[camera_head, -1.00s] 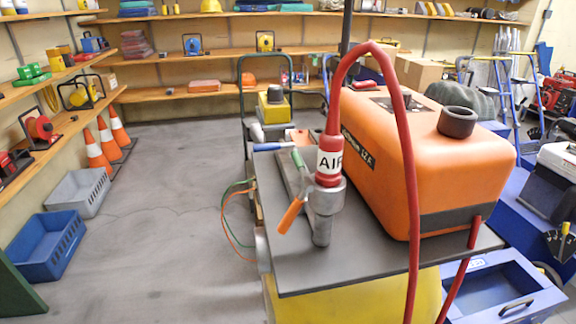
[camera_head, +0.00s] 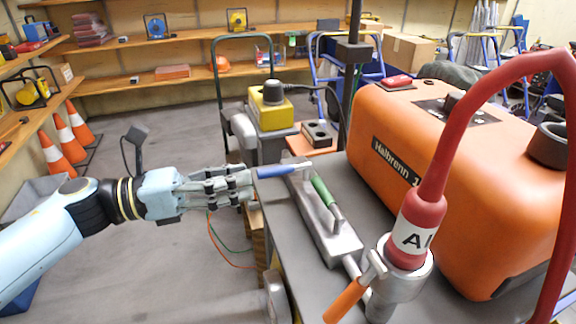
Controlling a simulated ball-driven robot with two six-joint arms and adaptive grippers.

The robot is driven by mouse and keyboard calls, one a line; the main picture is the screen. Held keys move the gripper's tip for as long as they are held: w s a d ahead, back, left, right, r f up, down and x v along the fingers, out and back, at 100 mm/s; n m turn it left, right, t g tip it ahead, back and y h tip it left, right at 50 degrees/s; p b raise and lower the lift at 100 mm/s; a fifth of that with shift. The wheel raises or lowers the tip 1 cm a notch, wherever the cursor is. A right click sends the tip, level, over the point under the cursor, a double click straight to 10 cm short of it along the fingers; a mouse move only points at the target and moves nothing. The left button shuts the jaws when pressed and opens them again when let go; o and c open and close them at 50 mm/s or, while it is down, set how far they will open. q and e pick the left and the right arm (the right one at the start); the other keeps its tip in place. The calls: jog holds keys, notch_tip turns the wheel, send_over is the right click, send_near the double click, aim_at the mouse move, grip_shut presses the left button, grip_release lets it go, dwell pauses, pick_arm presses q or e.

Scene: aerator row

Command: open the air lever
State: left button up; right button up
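The red hose end with the white "AI" label (camera_head: 412,238) plugs into a metal fitting (camera_head: 402,277) at the front of the cart. An orange lever (camera_head: 345,303) slants down to the left from this fitting. A green lever (camera_head: 323,190) and a blue lever (camera_head: 276,171) sit further back on the grey metal manifold (camera_head: 334,238). My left gripper (camera_head: 252,187) points right, with its fingertips close to the left end of the blue lever. Its fingers look apart, with nothing clearly between them. I cannot tell whether they touch the blue lever. My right gripper is out of view.
A large orange machine (camera_head: 440,165) fills the right of the cart top. The red hose (camera_head: 462,115) arches over it. A yellow box (camera_head: 270,107) and a dark pole (camera_head: 355,70) stand behind. Orange cones (camera_head: 62,152) stand at the left.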

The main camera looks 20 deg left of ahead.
aim_at(289, 169)
pick_arm(q)
jog(key=p+x, duration=0.1)
jog(key=x, duration=0.8)
jog(key=shift+w, duration=0.1)
grip_shut()
